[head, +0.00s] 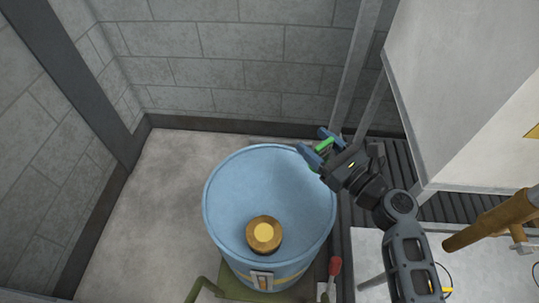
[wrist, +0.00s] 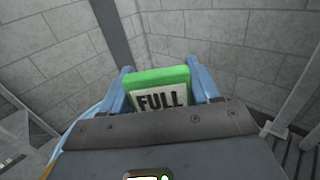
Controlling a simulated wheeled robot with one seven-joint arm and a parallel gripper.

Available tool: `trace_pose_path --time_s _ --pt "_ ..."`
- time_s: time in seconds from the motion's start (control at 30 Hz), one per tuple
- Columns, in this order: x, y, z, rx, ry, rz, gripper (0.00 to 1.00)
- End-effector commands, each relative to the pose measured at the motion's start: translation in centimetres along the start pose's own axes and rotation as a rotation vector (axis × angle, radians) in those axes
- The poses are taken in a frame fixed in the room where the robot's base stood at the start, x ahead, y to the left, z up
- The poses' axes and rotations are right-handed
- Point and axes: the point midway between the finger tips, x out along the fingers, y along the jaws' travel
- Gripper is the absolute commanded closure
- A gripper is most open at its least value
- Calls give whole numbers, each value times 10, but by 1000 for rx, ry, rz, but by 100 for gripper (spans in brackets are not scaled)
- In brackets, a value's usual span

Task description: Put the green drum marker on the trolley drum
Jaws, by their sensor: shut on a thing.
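The green drum marker (wrist: 160,79) is between the blue fingers of my gripper (wrist: 167,85) in the wrist view. Its pale face reads "FULL". In the head view my gripper (head: 319,147) is at the upper right rim of the blue trolley drum (head: 240,185), with the green marker (head: 324,145) showing as a small strip between the fingers. The gripper is shut on the marker. The drum stands upright, with a brass-coloured cap (head: 263,234) on the near part of its top. Whether the marker touches the drum rim cannot be told.
The drum stands on a green trolley (head: 207,291). Grey block walls (head: 230,50) close the corner behind and left. A large pale tank (head: 455,90) on a metal frame and a brown pipe (head: 490,222) are on the right. Bare floor (head: 160,200) lies left of the drum.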

Motion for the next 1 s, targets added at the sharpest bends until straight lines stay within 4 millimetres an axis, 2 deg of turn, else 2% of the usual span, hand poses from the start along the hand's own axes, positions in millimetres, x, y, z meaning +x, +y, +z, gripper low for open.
trace_pose_path --time_s 0.17,0.5,0.7,1.0 --pt "9 6 -10 1 0 2 73" --pt "65 45 -54 0 -1 3 73" --pt "90 62 -69 0 0 2 73" --pt "97 66 -80 0 0 -1 73"
